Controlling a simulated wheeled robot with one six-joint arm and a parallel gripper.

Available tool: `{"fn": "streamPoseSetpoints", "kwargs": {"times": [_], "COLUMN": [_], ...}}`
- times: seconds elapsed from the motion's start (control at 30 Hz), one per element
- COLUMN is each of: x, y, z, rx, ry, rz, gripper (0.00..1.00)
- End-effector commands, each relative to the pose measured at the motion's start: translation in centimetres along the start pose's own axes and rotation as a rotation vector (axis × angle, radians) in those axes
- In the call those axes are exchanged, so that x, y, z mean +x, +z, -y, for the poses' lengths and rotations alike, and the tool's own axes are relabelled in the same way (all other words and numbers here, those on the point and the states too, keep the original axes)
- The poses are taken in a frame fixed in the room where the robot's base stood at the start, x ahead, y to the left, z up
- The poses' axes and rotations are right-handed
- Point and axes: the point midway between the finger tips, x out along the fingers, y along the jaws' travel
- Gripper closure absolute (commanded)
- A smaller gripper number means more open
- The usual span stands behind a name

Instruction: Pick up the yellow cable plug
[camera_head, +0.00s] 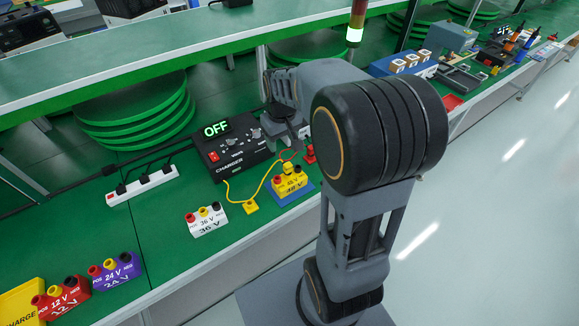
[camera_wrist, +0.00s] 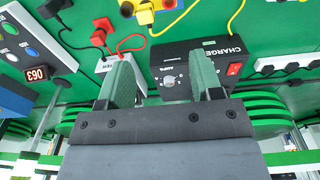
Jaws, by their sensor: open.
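The yellow cable plug (camera_head: 251,207) appears to lie on the green bench between the white 36 V block and the yellow 48 V block (camera_head: 290,185). Yellow cable runs from it toward the black charger (camera_head: 238,148) and toward the 48 V block. In the wrist view yellow cable (camera_wrist: 236,18) shows at the top, but I cannot make out that plug there. My gripper (camera_head: 283,138) is over the back of the bench beside the charger, apart from the plug. In the wrist view its two fingers (camera_wrist: 162,85) are wide apart with nothing held between them.
A red plug (camera_head: 310,154) stands right of the charger. The white 36 V block (camera_head: 206,221), purple 24 V block (camera_head: 116,272) and red 12 V block (camera_head: 61,299) stand along the front. A power strip (camera_head: 143,186) lies left.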

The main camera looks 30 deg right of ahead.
Motion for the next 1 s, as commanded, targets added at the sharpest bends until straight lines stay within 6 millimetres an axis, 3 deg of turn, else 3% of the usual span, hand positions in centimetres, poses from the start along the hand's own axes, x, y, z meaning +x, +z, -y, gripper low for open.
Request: {"fn": "streamPoseSetpoints", "kwargs": {"times": [0.1, 0.3, 0.6, 1.0], "x": [1.5, 4.2, 9.4, 12.3], "y": [-1.6, -2.4, -2.1, -1.9], "z": [-1.8, -3.0, -3.0, -2.8], "rx": [-0.007, -0.018, -0.020, -0.020], "ry": [-0.010, -0.020, -0.020, -0.020], "rz": [0.041, 0.071, 0.072, 0.071], "gripper": [0.40, 0.40, 0.40, 0.40]}}
